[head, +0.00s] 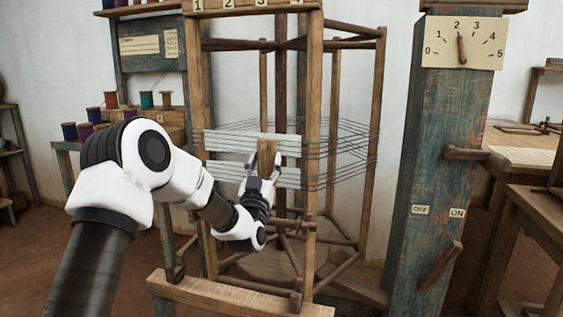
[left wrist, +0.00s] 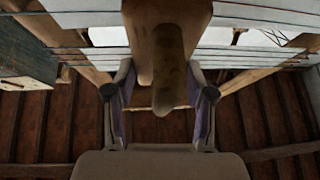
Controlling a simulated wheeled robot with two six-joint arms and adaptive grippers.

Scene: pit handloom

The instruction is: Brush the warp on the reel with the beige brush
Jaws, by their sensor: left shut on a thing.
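The reel (head: 313,120) is a tall wooden frame in the middle of the head view. The warp (head: 222,141) runs around it as pale bands at the front and dark threads along the sides. My left gripper (head: 263,168) is in front of the warp, shut on the beige brush (head: 267,146). In the left wrist view the brush handle (left wrist: 168,85) lies between the fingers of the gripper (left wrist: 162,98), with the pale warp bands (left wrist: 260,12) behind it. I cannot tell whether the bristles touch the warp. My right gripper is not in view.
A post (head: 437,150) with a numbered dial (head: 462,42) and OFF and ON labels stands right of the reel. Thread spools (head: 110,100) sit on a stand at the left. A wooden beam (head: 235,296) crosses low in front of the reel.

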